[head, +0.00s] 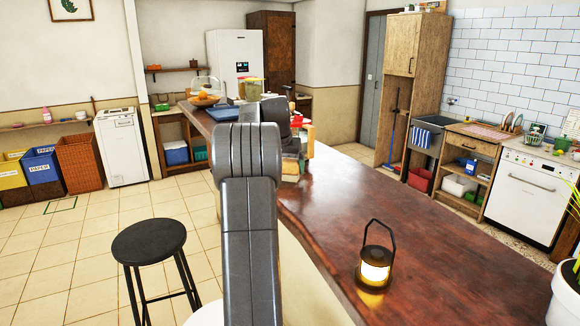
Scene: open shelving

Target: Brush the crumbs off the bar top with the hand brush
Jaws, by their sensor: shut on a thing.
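The bar top (335,215) is a long, glossy dark red-brown wooden counter running from the lower right to the back. My arm reaches over it from the bottom of the view and hides much of its left side. My gripper (282,135) is at the far end of the arm, low over the bar top and mostly hidden behind the arm. It is shut on what appears to be the hand brush, a tan block with pale bristles (290,167) at or just above the wood. Whether the bristles touch the surface is unclear. I cannot make out any crumbs.
A lit lantern (375,265) stands on the near bar top, with a white plant pot (563,300) at the right edge. Jars (253,89) and a fruit bowl (205,99) stand farther back. A black stool (150,242) is left of the bar. The wood around the lantern is clear.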

